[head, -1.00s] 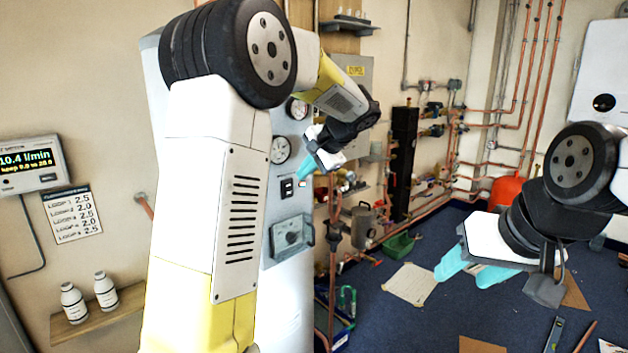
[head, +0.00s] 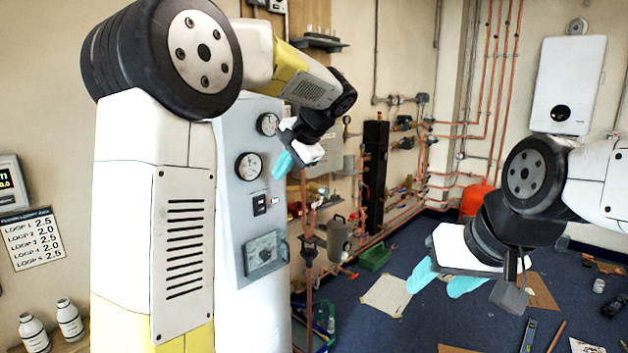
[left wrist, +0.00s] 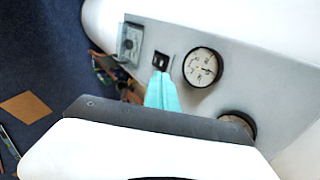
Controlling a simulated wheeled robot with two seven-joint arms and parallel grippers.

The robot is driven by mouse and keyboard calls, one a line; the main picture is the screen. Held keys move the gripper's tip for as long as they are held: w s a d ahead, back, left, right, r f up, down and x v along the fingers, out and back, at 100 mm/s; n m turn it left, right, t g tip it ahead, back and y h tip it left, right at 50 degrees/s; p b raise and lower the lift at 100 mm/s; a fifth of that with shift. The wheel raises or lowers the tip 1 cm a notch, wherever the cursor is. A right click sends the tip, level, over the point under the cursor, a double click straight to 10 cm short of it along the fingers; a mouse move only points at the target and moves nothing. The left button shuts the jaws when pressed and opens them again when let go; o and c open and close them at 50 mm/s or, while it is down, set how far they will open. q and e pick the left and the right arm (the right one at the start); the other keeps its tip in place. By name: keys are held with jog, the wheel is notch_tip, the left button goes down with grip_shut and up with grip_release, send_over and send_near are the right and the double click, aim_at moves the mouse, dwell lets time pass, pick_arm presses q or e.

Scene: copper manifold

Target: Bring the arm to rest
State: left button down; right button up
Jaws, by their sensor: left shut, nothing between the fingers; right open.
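My left gripper (head: 283,164) is shut and empty, its teal fingertips together and pointing down in front of the grey control panel (head: 232,206). In the left wrist view the shut fingers (left wrist: 161,92) show against the same panel, just below a small black switch (left wrist: 161,61) and left of a round gauge (left wrist: 202,67). I cannot tell from these frames whether the fingertips touch the panel. My right gripper (head: 445,279) is open and empty, with its two teal fingers apart, above the blue floor at the right.
A black column (head: 375,175) and copper pipes (head: 489,90) stand along the back wall. A green box (head: 375,258), cardboard sheet (head: 387,295) and loose tools lie on the blue floor. Two white bottles (head: 68,320) stand on a shelf at the lower left.

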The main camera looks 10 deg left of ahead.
pick_arm(q)
jog(key=s+f+n+h, duration=0.3)
jog(key=s+f+h, duration=0.1)
jog(key=s, duration=1)
jog(key=s+d+f+n+t+h, duration=0.1)
jog(key=s+f+n+h, duration=0.2)
jog(key=s, duration=1.2)
notch_tip(320, 180, down, 2)
jog(key=shift+d+n+h, duration=0.3)
jog(key=shift+n+h, duration=0.1)
jog(key=shift+h, duration=0.4)
